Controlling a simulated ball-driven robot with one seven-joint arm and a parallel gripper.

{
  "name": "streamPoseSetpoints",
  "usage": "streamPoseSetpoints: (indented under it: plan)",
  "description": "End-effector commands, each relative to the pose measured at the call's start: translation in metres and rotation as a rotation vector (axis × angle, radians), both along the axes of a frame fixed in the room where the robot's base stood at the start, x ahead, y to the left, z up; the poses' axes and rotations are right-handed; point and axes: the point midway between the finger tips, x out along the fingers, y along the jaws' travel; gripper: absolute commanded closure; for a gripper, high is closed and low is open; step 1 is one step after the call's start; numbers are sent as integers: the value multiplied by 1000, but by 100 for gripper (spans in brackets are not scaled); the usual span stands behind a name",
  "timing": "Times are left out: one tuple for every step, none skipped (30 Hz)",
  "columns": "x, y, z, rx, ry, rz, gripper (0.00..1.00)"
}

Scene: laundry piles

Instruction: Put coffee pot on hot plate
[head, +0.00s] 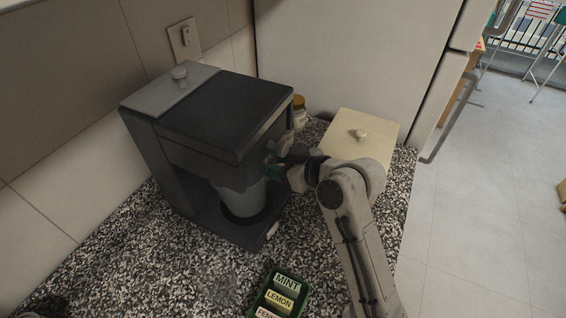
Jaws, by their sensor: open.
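A dark coffee machine (215,120) stands on the speckled counter against the wall. Inside its open front is a grey, pale-looking coffee pot (242,199), upright, with its top hidden under the machine's overhang. Its base is over the round black hot plate (246,219), and I see no clear gap between them. My gripper (274,160) is at the right side of the machine's front, open, just above and right of the pot. The pot's handle is hard to make out there, and I cannot tell whether the fingers touch it.
A cream box with a knobbed lid (372,135) and a small jar (299,112) stand behind my arm, near the fridge (350,50). A green tea box (280,296) sits at the front.

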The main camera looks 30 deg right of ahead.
Motion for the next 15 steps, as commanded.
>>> streamPoseSetpoints:
  plan:
    - [-3, -2, 1, 1, -1, -1, 57]
    - [-5, -3, 2, 1, -1, -2, 57]
    - [-8, -5, 3, 1, -2, -3, 57]
    - [-12, -7, 4, 0, -1, -3, 57]
    - [-16, -9, 7, 1, -2, -3, 57]
    - [-22, -11, 9, 1, -2, -3, 57]
    - [-27, -14, 11, 0, -2, -3, 57]
    - [-32, -16, 14, 1, -3, -4, 57]
    - [-39, -20, 17, 0, -2, -4, 57]
    - [-45, -23, 20, 0, -3, -4, 57]
    - [-50, -25, 22, 0, -2, -3, 57]
    - [-57, -28, 25, 1, -2, -3, 57]
    - [-62, -31, 27, 0, -2, -4, 57]
    - [-66, -33, 30, 0, -2, -4, 57]
    - [-72, -35, 33, 0, -2, -3, 57]
